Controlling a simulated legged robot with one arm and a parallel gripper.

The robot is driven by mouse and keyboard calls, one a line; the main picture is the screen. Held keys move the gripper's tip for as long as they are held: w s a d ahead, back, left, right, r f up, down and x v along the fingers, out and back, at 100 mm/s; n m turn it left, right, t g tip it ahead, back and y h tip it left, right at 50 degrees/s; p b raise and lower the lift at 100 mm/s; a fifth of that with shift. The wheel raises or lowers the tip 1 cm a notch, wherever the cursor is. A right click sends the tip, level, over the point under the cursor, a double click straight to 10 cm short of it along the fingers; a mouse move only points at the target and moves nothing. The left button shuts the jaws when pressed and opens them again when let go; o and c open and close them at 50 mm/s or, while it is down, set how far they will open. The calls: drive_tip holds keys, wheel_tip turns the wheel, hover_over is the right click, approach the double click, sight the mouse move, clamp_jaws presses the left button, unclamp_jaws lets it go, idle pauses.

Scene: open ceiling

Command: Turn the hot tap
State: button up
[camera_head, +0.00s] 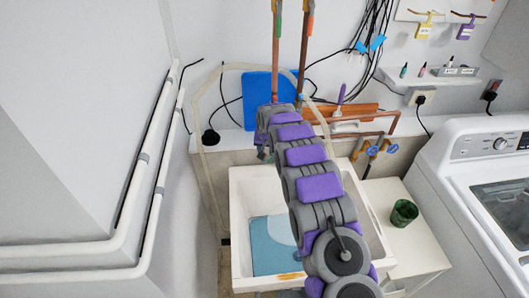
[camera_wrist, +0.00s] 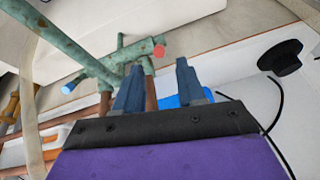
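A green, weathered tap shows in the wrist view, with a long pipe (camera_wrist: 85,58) and a cross-shaped handle (camera_wrist: 125,53). A red end (camera_wrist: 159,50) marks the hot side, and a blue end (camera_wrist: 68,88) is at the left. My gripper (camera_wrist: 159,68) is open, with its two dark fingers apart and nothing held between them. The red end appears in line with the gap between the fingertips; I cannot tell whether they touch it. In the head view my arm hides most of the tap and my gripper.
A white sink (camera_head: 245,190) stands below my arm. A blue panel (camera_head: 257,92) leans on the wall behind. Blue-handled valves (camera_head: 371,151) on copper pipes are to the right. A white side table (camera_head: 418,245) with a green pot (camera_head: 404,212) and a washing machine (camera_head: 470,190) stand further right.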

drive_tip(key=v, duration=0.8)
drive_tip(key=shift+r, duration=0.2)
drive_tip(key=s+d+r+g+b, duration=0.1)
drive_tip(key=s+d+r+b, duration=0.1)
drive_tip(key=s+d, duration=0.5)
drive_tip(key=s+d+r+g+h+b, duration=0.1)
drive_tip(key=s+d+r+b, duration=0.15)
drive_tip(key=s, duration=0.95)
drive_tip(key=s+d+r+g+b, duration=0.1)
drive_tip(key=s+d+r+b, duration=0.15)
drive_tip(key=s+d, duration=0.45)
drive_tip(key=s+d+f+g+b, duration=0.1)
drive_tip(key=s+f, duration=0.1)
drive_tip(key=s, duration=1.4)
drive_tip(key=s+d+f+g+b, duration=0.1)
drive_tip(key=s+f+g+b, duration=0.1)
drive_tip(key=s, duration=1.4)
drive_tip(key=shift+d+f, duration=0.4)
drive_tip(key=shift+f, duration=0.4)
